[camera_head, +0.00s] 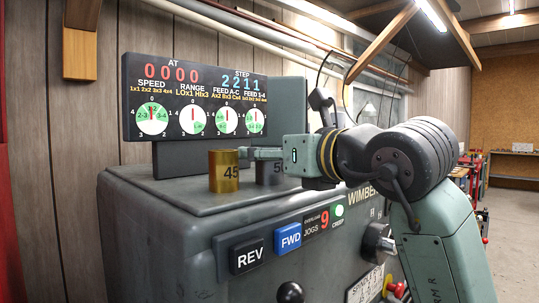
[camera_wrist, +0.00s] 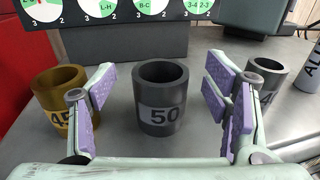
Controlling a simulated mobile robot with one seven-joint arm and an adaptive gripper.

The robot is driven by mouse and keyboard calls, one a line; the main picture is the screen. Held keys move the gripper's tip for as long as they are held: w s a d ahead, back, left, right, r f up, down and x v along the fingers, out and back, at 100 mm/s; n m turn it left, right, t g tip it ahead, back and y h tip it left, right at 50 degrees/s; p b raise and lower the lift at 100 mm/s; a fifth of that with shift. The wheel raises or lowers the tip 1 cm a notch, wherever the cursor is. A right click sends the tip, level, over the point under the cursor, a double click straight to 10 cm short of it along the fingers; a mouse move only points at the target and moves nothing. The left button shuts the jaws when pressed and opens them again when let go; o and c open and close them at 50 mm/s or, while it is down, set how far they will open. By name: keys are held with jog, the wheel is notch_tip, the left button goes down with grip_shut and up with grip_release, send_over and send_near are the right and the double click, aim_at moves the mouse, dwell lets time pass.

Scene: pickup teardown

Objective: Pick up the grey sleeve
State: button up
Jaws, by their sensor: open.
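A dark grey sleeve (camera_wrist: 162,100) marked 50 stands upright on the grey machine top, in the middle of the wrist view. In the head view the grey sleeve (camera_head: 270,174) is partly hidden by my gripper. My gripper (camera_wrist: 160,86) is open, with a purple-padded finger on each side of the sleeve in the picture. Clear gaps show on both sides, and nothing is held. In the head view my gripper (camera_head: 262,153) is level with the sleeve's upper part. How far the fingertips reach along the sleeve is hard to tell.
A brass sleeve (camera_head: 224,172) marked 45 stands close on the left. Another grey sleeve (camera_wrist: 268,78) stands on the right, partly behind my right finger. A dial panel (camera_head: 197,97) rises behind. REV (camera_head: 247,256) and FWD (camera_head: 288,239) buttons sit on the machine's front.

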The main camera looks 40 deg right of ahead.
jog(key=shift+w, duration=0.55)
jog(key=shift+c, duration=0.5)
jog(key=shift+d, duration=0.1)
jog(key=c, duration=1.5)
